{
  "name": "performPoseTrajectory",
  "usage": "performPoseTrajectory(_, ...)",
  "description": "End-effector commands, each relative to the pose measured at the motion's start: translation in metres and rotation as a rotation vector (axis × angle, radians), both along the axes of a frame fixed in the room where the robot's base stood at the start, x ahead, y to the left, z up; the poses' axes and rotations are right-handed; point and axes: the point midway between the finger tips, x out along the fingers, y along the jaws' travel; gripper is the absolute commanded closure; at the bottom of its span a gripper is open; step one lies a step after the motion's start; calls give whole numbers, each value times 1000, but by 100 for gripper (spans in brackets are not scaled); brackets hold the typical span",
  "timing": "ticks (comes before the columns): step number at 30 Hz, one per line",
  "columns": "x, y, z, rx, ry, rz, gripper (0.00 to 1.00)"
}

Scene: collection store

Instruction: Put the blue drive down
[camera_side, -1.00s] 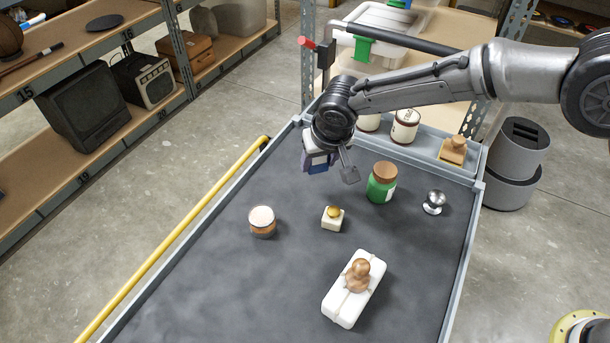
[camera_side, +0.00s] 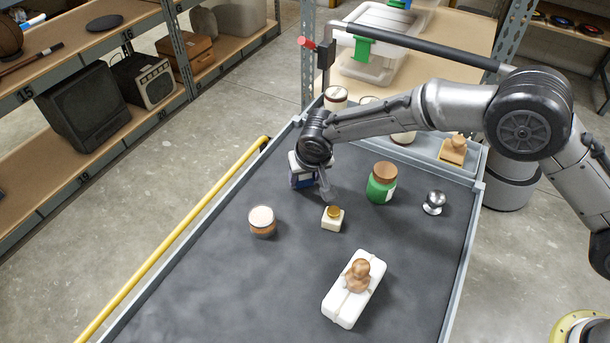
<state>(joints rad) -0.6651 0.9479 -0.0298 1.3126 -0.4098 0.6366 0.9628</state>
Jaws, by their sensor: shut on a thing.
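The blue drive (camera_side: 301,180) is a small dark-blue block, partly hidden by my gripper. My gripper (camera_side: 311,181) is shut on it, at the far left part of the dark cart top (camera_side: 230,290). The drive is at or just above the surface; I cannot tell whether it touches.
Near it stand a cream block with a gold knob (camera_side: 332,218), a jar with a pale lid (camera_side: 262,221) and a green jar (camera_side: 381,183). A silver knob (camera_side: 434,202) is to the right. A wooden figure (camera_side: 358,275) lies on a white block (camera_side: 342,306). The front left is clear.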

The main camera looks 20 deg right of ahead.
Motion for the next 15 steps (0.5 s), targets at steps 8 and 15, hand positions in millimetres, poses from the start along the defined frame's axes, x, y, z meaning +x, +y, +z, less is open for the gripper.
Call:
performPoseTrajectory(8,0,0,-3,0,0,0,22)
performPoseTrajectory(15,0,0,-3,0,0,0,16)
